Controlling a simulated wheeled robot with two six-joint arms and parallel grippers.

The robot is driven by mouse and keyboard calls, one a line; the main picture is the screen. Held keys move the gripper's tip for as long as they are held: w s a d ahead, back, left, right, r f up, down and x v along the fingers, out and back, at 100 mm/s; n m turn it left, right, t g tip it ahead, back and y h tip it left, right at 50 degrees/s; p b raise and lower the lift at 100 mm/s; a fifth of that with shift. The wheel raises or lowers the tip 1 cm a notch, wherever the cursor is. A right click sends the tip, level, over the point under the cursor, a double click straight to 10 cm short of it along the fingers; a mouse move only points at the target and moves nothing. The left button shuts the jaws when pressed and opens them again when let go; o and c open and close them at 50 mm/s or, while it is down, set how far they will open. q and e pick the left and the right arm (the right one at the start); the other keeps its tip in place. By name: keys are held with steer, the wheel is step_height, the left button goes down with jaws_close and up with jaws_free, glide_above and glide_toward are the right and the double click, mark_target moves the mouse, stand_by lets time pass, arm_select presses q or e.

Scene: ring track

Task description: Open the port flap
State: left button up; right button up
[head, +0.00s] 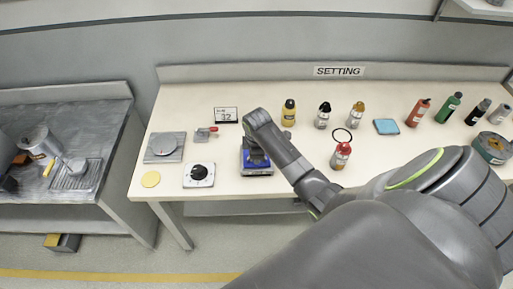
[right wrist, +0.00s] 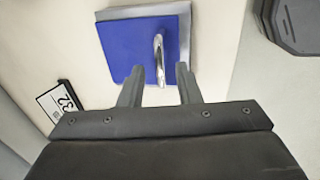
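The port flap is a blue square plate (right wrist: 125,45) on a grey base, with a metal handle (right wrist: 158,50) standing on it. In the head view the blue flap (head: 262,170) sits at the table's front edge, partly hidden under my right arm's end. My right gripper (right wrist: 160,84) is open at the flap's near edge, with its two fingers either side of the handle's lower end and gaps on both sides. In the head view the right gripper's fingers are mostly hidden by the wrist. My left gripper is not in view.
A dial plate (head: 198,175), a round-topped grey plate (head: 164,147), a red-handled clamp (head: 205,134) and a number display (head: 226,115) lie left of the flap. Several bottles stand behind and to the right.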

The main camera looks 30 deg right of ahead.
steer(key=shift+f, duration=0.25)
steer(key=shift+c, duration=0.4)
jaws_close()
steer(key=shift+w, duration=0.15)
